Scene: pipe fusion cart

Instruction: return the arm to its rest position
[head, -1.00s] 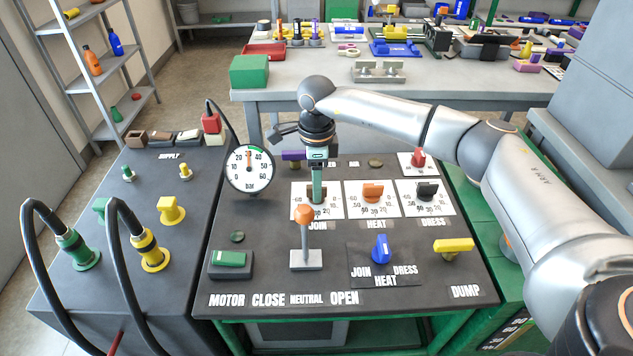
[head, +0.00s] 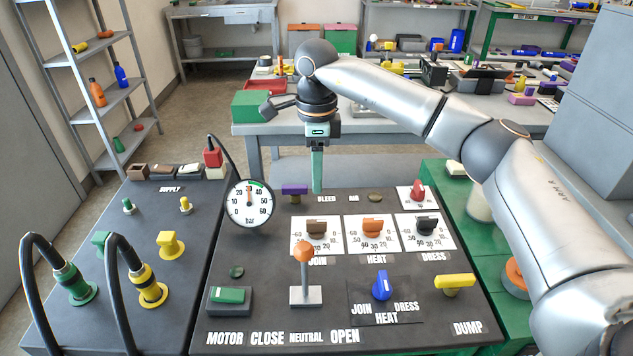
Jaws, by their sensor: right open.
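My right arm comes in from the right side of the head view. Its gripper (head: 317,172) points down above the back edge of the control panel (head: 265,300), and nothing shows in it. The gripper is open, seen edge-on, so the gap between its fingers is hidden. It is clear of the brown JOIN knob (head: 317,228), the orange HEAT knob (head: 373,227) and the black DRESS knob (head: 426,224). The orange-topped lever (head: 304,252) stands upright over NEUTRAL. My left gripper does not show.
A pressure gauge (head: 249,203) stands at the panel's left. A purple handle (head: 294,190) lies just left of the gripper. Two hoses with green (head: 72,279) and yellow (head: 148,287) couplings rise at left. A grey workbench (head: 270,129) with a green box (head: 251,106) stands behind.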

